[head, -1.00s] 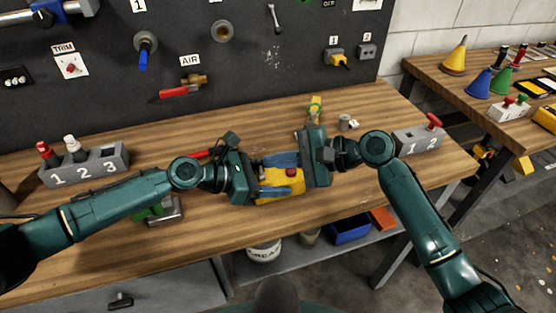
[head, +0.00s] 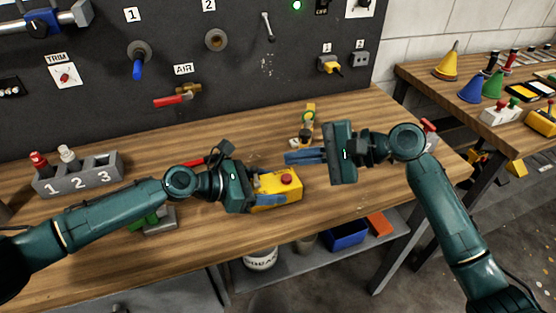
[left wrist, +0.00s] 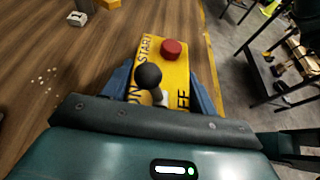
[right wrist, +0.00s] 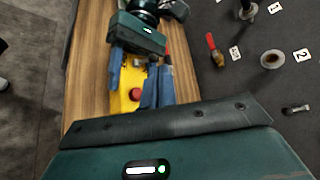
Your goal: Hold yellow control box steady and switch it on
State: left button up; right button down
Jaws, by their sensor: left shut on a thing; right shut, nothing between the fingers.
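The yellow control box (head: 283,187) sits on the bench near its front edge, with a red button (head: 286,179) on top. My left gripper (head: 272,188) is shut on the box, one blue finger along each side. In the left wrist view the box top shows START by the red button (left wrist: 171,49), and a black-knobbed lever (left wrist: 148,76) between partly hidden ON and OFF lettering. I cannot tell which way the lever is set. My right gripper (head: 290,157) is shut and empty, above the bench behind and right of the box, apart from it.
A grey block numbered 1 2 3 (head: 80,177) stands at the left of the bench. A small yellow and green item (head: 308,115) stands behind my right gripper. A green lamp (head: 297,5) glows on the dark wall panel. Bench space right of the box is clear.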

jog(key=v, duration=0.8)
jog(key=shift+w+d+r, duration=0.15)
jog(key=shift+r, duration=0.25)
pick_arm(q)
jog(key=o, duration=1.4)
jog(key=shift+o, duration=0.2)
jog(key=shift+a, duration=0.1)
